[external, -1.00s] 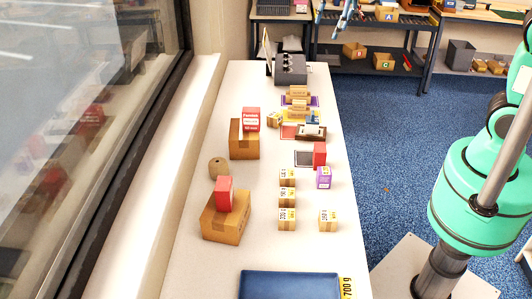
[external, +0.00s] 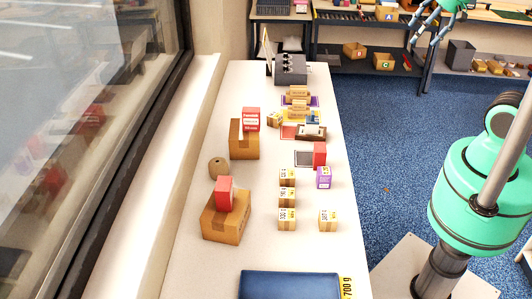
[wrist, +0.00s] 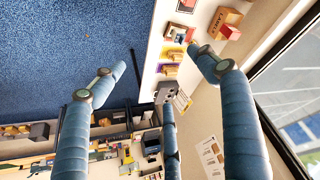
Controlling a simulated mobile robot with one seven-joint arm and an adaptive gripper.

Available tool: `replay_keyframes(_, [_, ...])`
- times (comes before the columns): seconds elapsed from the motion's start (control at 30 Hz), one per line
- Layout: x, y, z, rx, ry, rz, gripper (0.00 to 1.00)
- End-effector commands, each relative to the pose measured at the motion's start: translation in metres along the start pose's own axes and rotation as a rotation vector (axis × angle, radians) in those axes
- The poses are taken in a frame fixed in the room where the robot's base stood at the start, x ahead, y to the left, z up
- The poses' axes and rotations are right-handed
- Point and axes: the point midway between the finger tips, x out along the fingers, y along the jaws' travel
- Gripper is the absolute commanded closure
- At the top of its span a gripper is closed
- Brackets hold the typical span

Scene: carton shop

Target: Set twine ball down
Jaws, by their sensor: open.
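The twine ball (external: 219,168) is a tan, rounded ball with a dark spot on top. In the external view it rests on the white table (external: 180,262), near its left edge by the window sill, between two cardboard boxes. I cannot make it out in the wrist view. My gripper (external: 422,38) is high at the top right of the external view, far from the ball. In the wrist view my gripper (wrist: 160,72) has its three blue-grey fingers spread, with nothing between them.
One cardboard box (external: 228,222) and another (external: 243,140) stand beside the ball, each with a red box on it. Several small labelled cartons (external: 287,218) stand mid-table. A blue tray (external: 290,285) lies at the near end. Shelving (external: 345,62) stands behind; blue floor is clear.

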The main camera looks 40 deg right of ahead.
Motion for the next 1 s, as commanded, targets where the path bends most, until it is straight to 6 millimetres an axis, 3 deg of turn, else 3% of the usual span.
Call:
replay_keyframes(0.1, [-0.003, 0.005, 0.024, 0.066, 0.016, 0.011, 0.26])
replay_keyframes(0.3, [-0.004, 0.008, 0.045, 0.124, 0.028, 0.019, 0.26])
replay_keyframes(0.77, [-0.002, 0.008, 0.048, 0.133, 0.029, 0.020, 0.26])
replay_keyframes(1.0, [0.017, 0.007, 0.058, 0.133, 0.029, 0.020, 0.26])
